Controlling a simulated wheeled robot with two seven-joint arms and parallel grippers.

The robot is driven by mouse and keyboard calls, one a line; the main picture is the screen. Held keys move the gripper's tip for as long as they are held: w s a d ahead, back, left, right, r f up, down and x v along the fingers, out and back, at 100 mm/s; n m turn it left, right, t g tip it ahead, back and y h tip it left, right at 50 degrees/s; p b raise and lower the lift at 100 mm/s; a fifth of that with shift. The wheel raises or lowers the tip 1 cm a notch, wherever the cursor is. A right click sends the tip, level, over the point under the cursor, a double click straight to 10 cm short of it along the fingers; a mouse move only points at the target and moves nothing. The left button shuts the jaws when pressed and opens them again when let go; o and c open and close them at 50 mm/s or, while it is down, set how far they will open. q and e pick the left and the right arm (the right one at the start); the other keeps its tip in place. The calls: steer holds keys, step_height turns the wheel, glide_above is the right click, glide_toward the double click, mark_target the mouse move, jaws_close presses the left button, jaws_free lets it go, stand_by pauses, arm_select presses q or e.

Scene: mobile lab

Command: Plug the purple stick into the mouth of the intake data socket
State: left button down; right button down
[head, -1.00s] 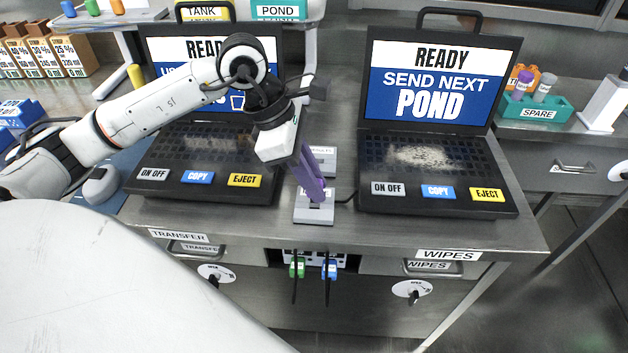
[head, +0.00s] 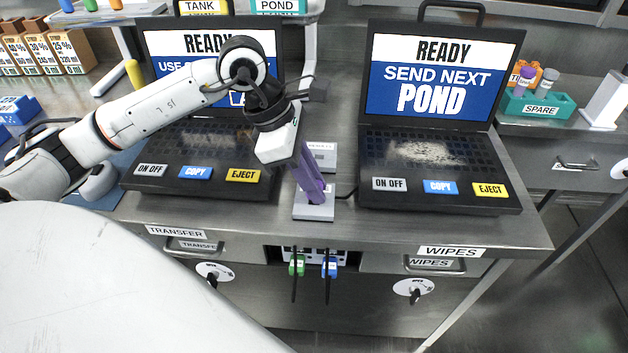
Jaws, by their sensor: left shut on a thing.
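My left gripper (head: 309,180) reaches in from the left and points down between the two laptops. It is shut on the purple stick (head: 316,196), which shows as a purple shape at the jaws; where fingers end and stick begins is hard to tell. The lower end is right over the small grey intake data socket (head: 314,212) at the front of the bench. The purple parts cover the socket's mouth, so I cannot tell whether the stick is inside it or just above. My right gripper is not in view.
A second grey block (head: 322,155) sits behind the socket. The left laptop (head: 200,165) and right laptop (head: 435,165) flank it closely, both reading READY. A teal SPARE rack (head: 540,108) with vials stands at right. Green (head: 297,265) and blue (head: 329,268) plugs hang below the bench front.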

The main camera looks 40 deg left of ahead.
arm_select(q)
steer(key=shift+f+b, duration=0.5)
steer(key=shift+f, duration=0.15)
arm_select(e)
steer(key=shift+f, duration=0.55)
arm_select(q)
steer(key=c, duration=1.6)
jaws_free()
steer(key=shift+a+r, duration=0.2)
steer(key=shift+r, duration=0.35)
steer(key=v, duration=0.9)
steer(key=shift+s+r, duration=0.1)
steer(key=shift+s, duration=0.05)
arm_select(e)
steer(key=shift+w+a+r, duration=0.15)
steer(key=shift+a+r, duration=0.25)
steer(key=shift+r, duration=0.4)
